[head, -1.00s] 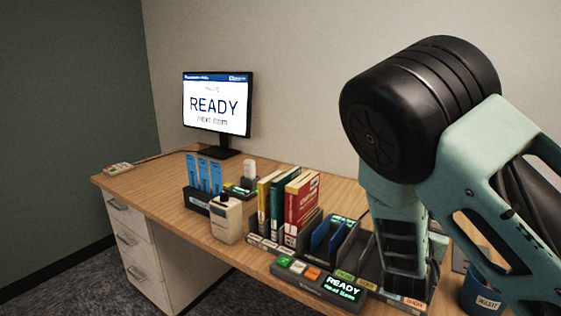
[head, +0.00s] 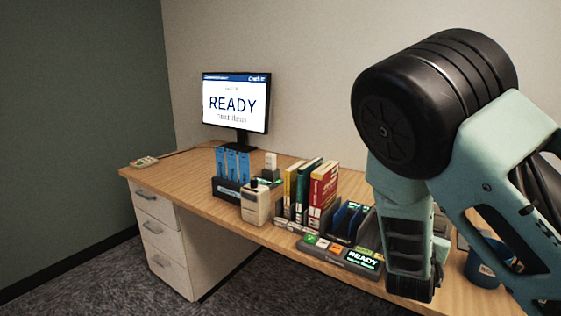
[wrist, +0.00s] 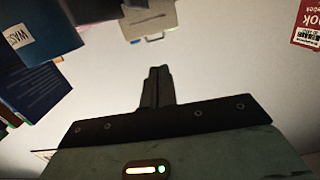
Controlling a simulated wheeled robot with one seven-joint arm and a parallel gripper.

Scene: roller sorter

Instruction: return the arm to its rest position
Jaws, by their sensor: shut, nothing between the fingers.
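My gripper shows in the wrist view (wrist: 157,87) with its two dark fingers pressed together and nothing between them. In the head view my teal and black arm fills the right side, in front of the right part of the desk. The gripper's fingertips cannot be made out in the head view. Nothing is held.
A blue waste bin (head: 484,268) stands at right. The left desk top is mostly clear.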

